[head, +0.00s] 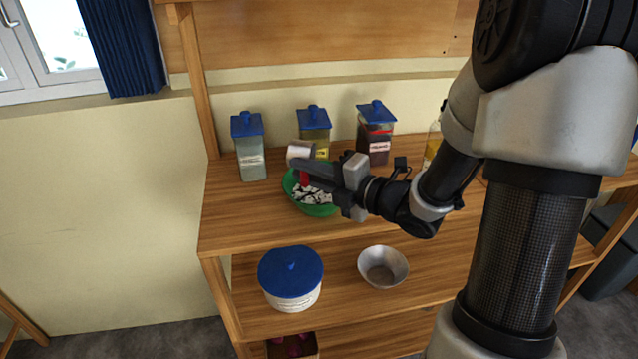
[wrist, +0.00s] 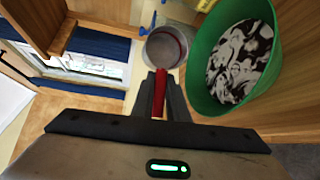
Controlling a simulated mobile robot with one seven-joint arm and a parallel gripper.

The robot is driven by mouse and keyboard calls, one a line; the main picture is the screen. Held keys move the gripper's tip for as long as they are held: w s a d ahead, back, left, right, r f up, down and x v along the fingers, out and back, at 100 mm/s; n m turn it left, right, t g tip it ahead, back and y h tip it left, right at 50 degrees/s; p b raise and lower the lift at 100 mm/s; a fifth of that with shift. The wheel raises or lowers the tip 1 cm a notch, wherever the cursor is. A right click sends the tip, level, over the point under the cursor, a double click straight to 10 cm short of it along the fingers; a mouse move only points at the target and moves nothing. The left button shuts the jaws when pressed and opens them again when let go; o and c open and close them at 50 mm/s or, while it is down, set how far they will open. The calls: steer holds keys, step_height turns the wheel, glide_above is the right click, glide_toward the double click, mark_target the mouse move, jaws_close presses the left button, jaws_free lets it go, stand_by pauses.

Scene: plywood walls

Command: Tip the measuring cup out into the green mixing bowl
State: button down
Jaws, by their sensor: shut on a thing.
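The measuring cup (head: 299,150) is a small grey metal cup with a red handle. My gripper (head: 308,170) is shut on the red handle and holds the cup above the far left rim of the green mixing bowl (head: 318,209). The bowl stands upright on the top shelf, with black and white pieces inside. In the wrist view the cup (wrist: 167,47) is ahead of the fingertips (wrist: 158,84), left of the bowl (wrist: 205,75). I cannot tell whether the cup holds anything. The gripper hides part of the bowl in the head view.
Three blue-lidded jars (head: 250,148) (head: 314,134) (head: 376,135) stand behind the bowl, and a bottle (head: 432,144) is to the right. A blue-lidded tub (head: 291,279) and a metal bowl (head: 383,267) stand on the shelf below. The top shelf's left front is clear.

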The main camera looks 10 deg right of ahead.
steer(key=shift+s+d+f+m+t+y+b, duration=0.15)
steer(key=shift+m+t+y+b, duration=0.15)
steer(key=shift+b, duration=1.15)
steer(key=shift+d+r+m+t+y+b, duration=0.15)
steer(key=shift+t+y+b, duration=0.25)
steer(key=shift+b, duration=1)
